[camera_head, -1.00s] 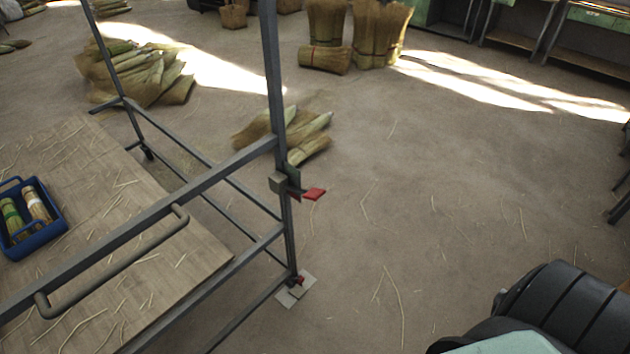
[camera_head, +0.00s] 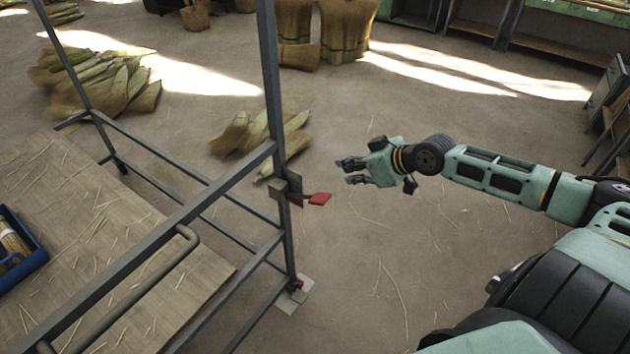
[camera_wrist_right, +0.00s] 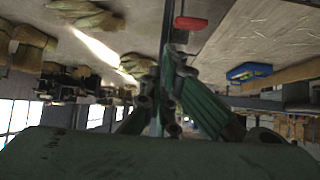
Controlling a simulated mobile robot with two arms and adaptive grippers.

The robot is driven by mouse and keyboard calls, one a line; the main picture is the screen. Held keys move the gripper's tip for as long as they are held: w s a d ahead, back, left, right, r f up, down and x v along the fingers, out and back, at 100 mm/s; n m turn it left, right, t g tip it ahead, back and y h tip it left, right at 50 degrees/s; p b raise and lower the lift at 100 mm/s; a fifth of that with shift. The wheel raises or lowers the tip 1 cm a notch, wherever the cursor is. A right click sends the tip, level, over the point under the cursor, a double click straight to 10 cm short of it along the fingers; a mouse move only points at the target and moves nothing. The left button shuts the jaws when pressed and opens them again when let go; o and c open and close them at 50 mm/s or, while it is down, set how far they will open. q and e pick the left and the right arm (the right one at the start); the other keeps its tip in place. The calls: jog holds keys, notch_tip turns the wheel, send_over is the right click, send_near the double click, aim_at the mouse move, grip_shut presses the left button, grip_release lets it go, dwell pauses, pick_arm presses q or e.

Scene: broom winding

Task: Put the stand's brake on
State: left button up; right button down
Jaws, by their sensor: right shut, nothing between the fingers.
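The stand (camera_head: 158,233) is a grey metal frame on the left of the head view. A red lever (camera_head: 319,199) sticks out to the right from a bracket (camera_head: 287,188) on its upright post. The red lever also shows at the top of the right wrist view (camera_wrist_right: 190,22). A smaller red part (camera_head: 298,284) sits at the post's foot, on a pale floor plate (camera_head: 293,297). My right gripper (camera_head: 347,172) is shut and empty, to the right of the lever and apart from it. My left gripper is out of view.
A wooden board (camera_head: 85,225) strewn with straw lies beyond the stand's handle (camera_head: 130,290). A blue crate (camera_head: 30,252) is at the left edge. Straw bundles (camera_head: 255,135) lie on the floor behind the post. The floor to the right of the post is clear.

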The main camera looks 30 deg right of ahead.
aim_at(319, 196)
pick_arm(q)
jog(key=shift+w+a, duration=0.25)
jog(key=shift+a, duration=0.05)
pick_arm(e)
jog(key=shift+n+y, duration=0.4)
jog(key=a+r, duration=0.3)
jog(key=shift+a+r, duration=0.15)
jog(key=shift+r, duration=0.1)
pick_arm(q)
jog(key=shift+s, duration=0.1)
